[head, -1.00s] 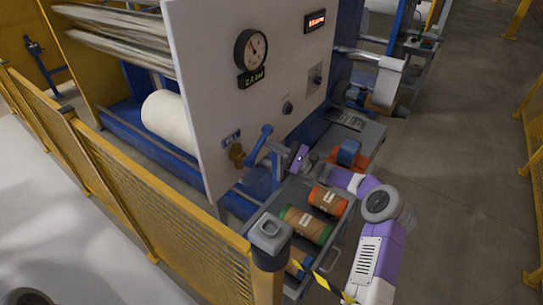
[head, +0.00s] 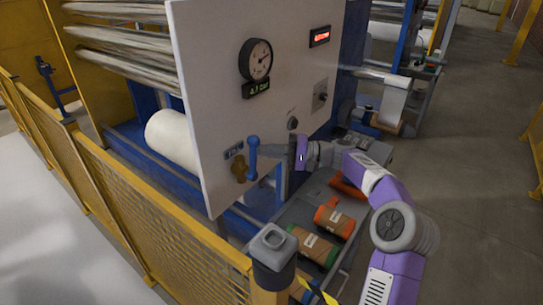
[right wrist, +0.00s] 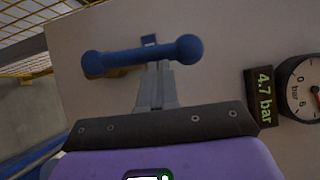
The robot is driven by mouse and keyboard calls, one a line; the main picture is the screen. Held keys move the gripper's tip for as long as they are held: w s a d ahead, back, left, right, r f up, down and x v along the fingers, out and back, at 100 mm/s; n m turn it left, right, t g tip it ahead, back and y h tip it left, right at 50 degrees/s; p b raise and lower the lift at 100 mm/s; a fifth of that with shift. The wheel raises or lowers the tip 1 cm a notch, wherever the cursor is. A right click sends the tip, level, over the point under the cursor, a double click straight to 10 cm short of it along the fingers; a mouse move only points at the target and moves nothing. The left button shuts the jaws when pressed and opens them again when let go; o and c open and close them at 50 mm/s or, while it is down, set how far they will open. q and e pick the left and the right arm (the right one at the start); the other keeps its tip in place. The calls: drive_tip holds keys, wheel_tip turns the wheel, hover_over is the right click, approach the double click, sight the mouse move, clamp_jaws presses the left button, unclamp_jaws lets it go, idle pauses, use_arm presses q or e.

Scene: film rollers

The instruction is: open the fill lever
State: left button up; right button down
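The fill lever (head: 253,158) is a blue handle with a ball end on a brass valve (head: 239,170), low on the white panel. It stands roughly upright in the head view. In the right wrist view the lever (right wrist: 140,58) crosses the picture as a blue bar, with a ball at its right end. My left gripper is not in view.
A pressure gauge (head: 255,60) sits higher on the panel, above a display (right wrist: 264,96) reading 4.7 bar. Below my right arm, a grey tray holds orange and green-ended rolls (head: 312,246). A yellow mesh fence (head: 150,222) runs along the left front.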

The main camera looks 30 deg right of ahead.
drive_tip(key=shift+s+a+r+n+h+b, duration=0.1)
drive_tip(key=shift+s+a+n+h+b, duration=0.05)
drive_tip(key=shift+a+n+h+b, duration=0.3)
idle(0.3)
drive_tip(key=shift+d, duration=0.1)
drive_tip(key=w+p+v, duration=0.1)
drive_tip(key=p+v, duration=0.1)
drive_tip(key=v, duration=0.4)
drive_tip(key=w+d+p+v, duration=0.1)
drive_tip(key=p+v, duration=0.1)
drive_tip(key=v, duration=0.5)
drive_tip(key=shift+w+d, duration=0.25)
drive_tip(key=shift+w, duration=0.1)
